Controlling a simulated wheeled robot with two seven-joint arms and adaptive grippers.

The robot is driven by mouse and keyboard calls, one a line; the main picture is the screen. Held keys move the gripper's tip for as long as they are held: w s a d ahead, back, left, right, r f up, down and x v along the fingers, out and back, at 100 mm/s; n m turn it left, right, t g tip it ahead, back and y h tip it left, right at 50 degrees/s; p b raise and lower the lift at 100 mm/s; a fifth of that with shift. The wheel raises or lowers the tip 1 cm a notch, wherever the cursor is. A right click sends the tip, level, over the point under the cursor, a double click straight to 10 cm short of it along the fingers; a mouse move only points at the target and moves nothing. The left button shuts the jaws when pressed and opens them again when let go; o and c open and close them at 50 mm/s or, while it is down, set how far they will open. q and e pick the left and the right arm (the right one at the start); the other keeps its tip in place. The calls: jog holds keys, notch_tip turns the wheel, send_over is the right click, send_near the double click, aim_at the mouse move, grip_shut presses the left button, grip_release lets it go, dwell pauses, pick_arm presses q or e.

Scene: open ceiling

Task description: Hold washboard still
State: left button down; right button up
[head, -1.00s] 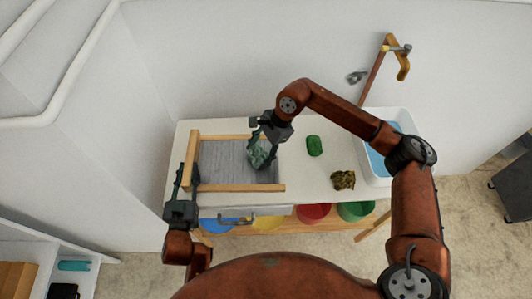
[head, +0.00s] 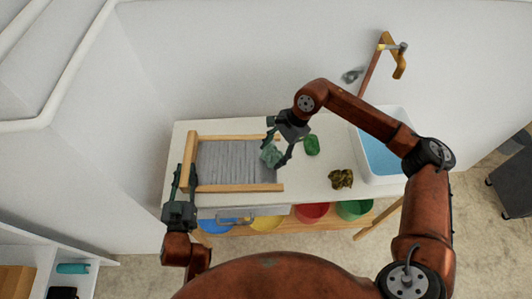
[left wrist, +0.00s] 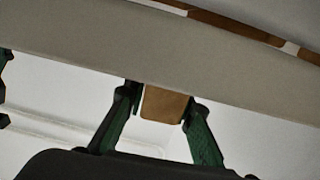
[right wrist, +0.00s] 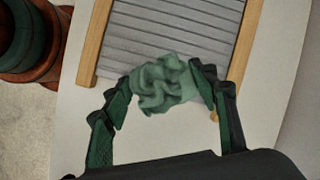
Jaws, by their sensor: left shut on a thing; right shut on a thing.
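The washboard (head: 222,162), a ribbed grey panel in a wooden frame, lies flat on the white counter at the left. My left gripper (head: 184,178) is shut on the near left corner of its frame; the left wrist view shows the wooden end (left wrist: 163,105) between the fingers. My right gripper (head: 280,146) is shut on a crumpled green cloth (head: 271,154) at the washboard's right end. The right wrist view shows the cloth (right wrist: 165,84) between the fingers, over the edge of the ribbed panel (right wrist: 172,36).
A green object (head: 312,145) and a crumpled yellow-brown cloth (head: 341,179) lie on the counter (head: 305,180) to the right. A sink (head: 385,155) with blue water is at the right end. Coloured bins, such as a red one (head: 311,212), stand below.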

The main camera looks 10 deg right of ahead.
aim_at(272, 154)
jog(key=shift+a+r, duration=0.15)
jog(key=shift+r, duration=3.9)
pick_arm(q)
jog(key=c, duration=1.6)
grip_release()
jog(key=v, duration=1.2)
